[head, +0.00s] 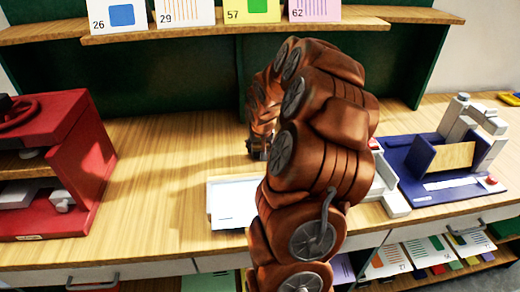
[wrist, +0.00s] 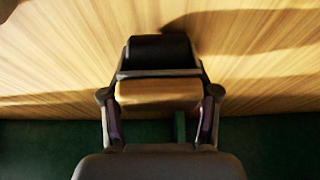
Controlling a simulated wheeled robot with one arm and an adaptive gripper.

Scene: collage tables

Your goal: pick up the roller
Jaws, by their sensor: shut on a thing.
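In the wrist view the roller (wrist: 160,50) has a black cylinder, a thin frame and a light wooden handle (wrist: 158,93). My gripper (wrist: 160,96) has one finger on each side of the wooden handle and is shut on it. The black cylinder points away from my gripper over light wood. I cannot tell whether the roller touches the wood. In the head view my gripper (head: 258,150) is small and mostly behind my brown arm, near the back of the tabletop. The roller cannot be made out there.
A red machine (head: 75,150) stands on the wooden tabletop (head: 160,160) at left. A white tray (head: 228,215) lies at the front edge, partly behind my arm. A navy device (head: 410,165) stands at right. A card shelf (head: 220,25) runs along the back.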

